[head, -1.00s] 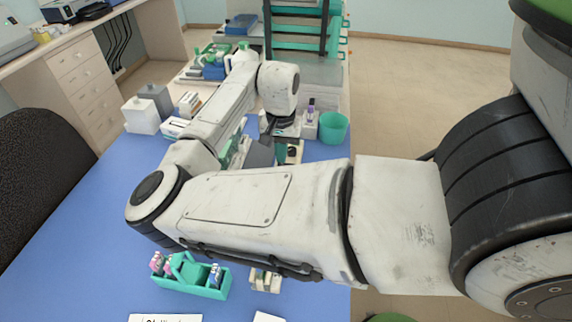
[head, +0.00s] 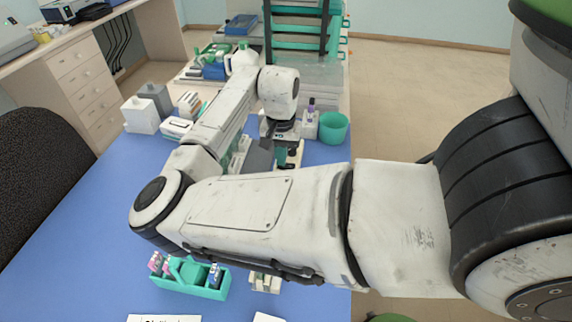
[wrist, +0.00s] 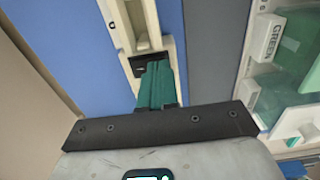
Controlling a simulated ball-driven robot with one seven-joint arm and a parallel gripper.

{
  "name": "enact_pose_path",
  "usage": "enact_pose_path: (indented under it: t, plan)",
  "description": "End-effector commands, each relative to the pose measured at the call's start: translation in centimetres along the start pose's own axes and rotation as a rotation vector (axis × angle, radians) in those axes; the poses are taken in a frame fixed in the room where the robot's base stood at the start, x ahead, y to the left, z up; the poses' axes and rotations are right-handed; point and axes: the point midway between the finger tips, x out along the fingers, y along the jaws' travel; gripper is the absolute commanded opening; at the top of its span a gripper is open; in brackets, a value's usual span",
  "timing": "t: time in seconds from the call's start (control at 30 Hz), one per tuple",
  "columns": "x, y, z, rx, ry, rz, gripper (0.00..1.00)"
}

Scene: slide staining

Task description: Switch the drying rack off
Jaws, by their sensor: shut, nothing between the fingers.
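The drying rack's switch seems to be the cream strip (wrist: 120,25) with a recessed channel in the wrist view. A dark "0" mark sits beside the channel's far part. A black piece (wrist: 138,68) lies at the near end of the channel. My gripper (wrist: 155,68) is shut and empty, its teal fingertips over the black piece and partly hiding it. I cannot tell whether they touch it. In the head view my gripper (head: 281,157) points down beside the cream part (head: 294,152), and my arm hides much around it.
A grey slab (wrist: 215,50) and a white holder with green-labelled containers (wrist: 268,38) lie right of the strip. In the head view, a teal cup (head: 333,128) stands near the table's right edge. A teal rack with bottles (head: 205,289) stands in front.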

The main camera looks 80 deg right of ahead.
Motion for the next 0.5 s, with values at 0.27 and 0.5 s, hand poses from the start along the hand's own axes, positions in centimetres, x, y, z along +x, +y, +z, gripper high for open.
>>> enact_pose_path:
  t: [0.27, 0.5]
  plan:
    - [0.3, 0.0, 0.0, 0.000, 0.000, 0.001, 0.00]
    - [-0.7, 0.0, 0.0, 0.000, 0.000, 0.001, 0.00]
